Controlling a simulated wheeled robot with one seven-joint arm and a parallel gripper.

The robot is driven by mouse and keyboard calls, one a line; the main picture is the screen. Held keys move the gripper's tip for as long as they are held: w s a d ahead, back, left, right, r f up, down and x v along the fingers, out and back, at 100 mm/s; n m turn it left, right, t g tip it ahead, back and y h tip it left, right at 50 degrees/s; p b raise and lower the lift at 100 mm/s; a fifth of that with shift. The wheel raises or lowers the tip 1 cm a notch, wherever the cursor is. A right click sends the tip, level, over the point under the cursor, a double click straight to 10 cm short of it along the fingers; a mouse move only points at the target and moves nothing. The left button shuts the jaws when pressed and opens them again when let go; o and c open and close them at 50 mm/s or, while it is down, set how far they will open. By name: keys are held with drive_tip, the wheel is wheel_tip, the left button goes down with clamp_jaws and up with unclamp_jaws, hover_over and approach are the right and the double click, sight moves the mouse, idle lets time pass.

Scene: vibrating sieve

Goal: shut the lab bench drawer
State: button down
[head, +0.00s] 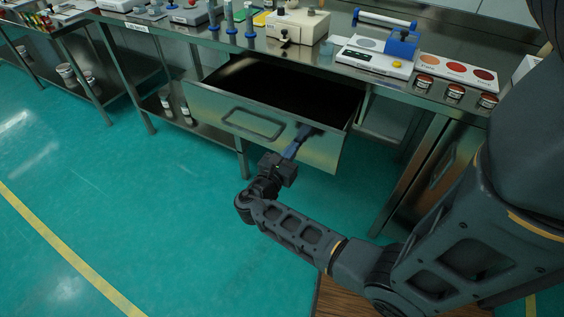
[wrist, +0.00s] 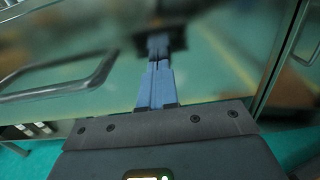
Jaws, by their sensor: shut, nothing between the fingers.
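The lab bench drawer (head: 215,109) is pulled out from under the steel bench, and its dark inside looks empty.
The bench top (head: 340,82) holds a beige instrument (head: 297,24), a white scale with a blue part (head: 375,57), and several small jars (head: 455,91) at the right. A lower shelf with jars stands left of the drawer. The green floor (head: 110,200) in front is clear.

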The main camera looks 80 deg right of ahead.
drive_tip(key=b, duration=0.6)
hover_over(322, 120)
drive_tip(key=a, duration=0.1)
drive_tip(key=shift+w+a+f, duration=0.15)
drive_tip(key=shift+w+a, duration=0.05)
drive_tip(key=shift+w, duration=0.15)
drive_tip(key=shift+s+d, duration=0.15)
drive_tip(key=shift+d, duration=0.45)
drive_tip(key=shift+d+r, duration=0.15)
drive_tip(key=shift+r, duration=0.15)
drive_tip(key=shift+s, duration=0.15)
drive_tip(key=shift+r, duration=0.1)
